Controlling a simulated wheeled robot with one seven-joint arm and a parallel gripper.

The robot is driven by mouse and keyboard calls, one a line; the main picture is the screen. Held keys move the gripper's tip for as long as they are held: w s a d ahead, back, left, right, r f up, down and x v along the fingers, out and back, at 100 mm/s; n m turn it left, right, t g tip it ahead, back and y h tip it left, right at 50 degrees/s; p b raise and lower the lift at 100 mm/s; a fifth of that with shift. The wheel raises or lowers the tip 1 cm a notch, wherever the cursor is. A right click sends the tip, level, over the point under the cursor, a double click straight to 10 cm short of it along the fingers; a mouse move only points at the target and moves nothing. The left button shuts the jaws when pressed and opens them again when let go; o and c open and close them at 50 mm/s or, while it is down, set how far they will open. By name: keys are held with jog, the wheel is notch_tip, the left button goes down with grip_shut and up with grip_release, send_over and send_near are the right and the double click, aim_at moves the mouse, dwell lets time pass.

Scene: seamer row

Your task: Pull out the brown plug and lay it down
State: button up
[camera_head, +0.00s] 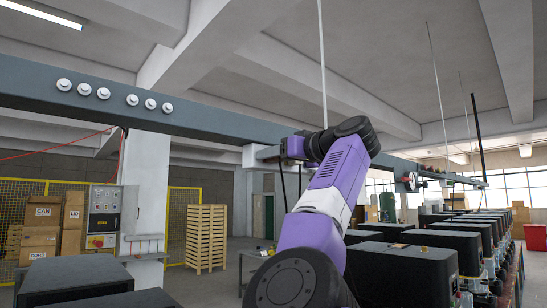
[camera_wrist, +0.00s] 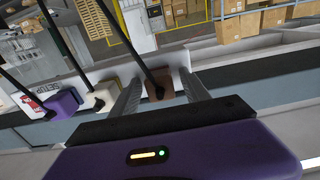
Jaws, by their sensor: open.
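In the wrist view the brown plug (camera_wrist: 167,81) is a small block with a black cord running up and left from it. My gripper (camera_wrist: 160,76) is open, with one grey finger on each side of the plug. I cannot tell whether either finger touches it. A white plug (camera_wrist: 101,96) and a purple plug (camera_wrist: 63,103), each with a dark cord, sit in a row to the left. In the head view my purple arm reaches up to the overhead beam (camera_head: 225,122); it hides the brown plug, and my gripper cannot be made out clearly.
Several round white fittings (camera_head: 103,93) line the beam's left part. Black machines (camera_head: 405,268) stand in a row at right, and another dark top (camera_head: 75,272) is at lower left. A control cabinet (camera_head: 103,215), cartons (camera_head: 42,225) and stacked pallets (camera_head: 206,238) stand behind.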

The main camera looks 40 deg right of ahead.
dwell(0.9)
grip_shut()
jog(key=shift+s, duration=0.15)
jog(key=shift+s+d+b, duration=0.1)
jog(key=shift+s+b, duration=1.85)
jog(key=shift+s, duration=0.95)
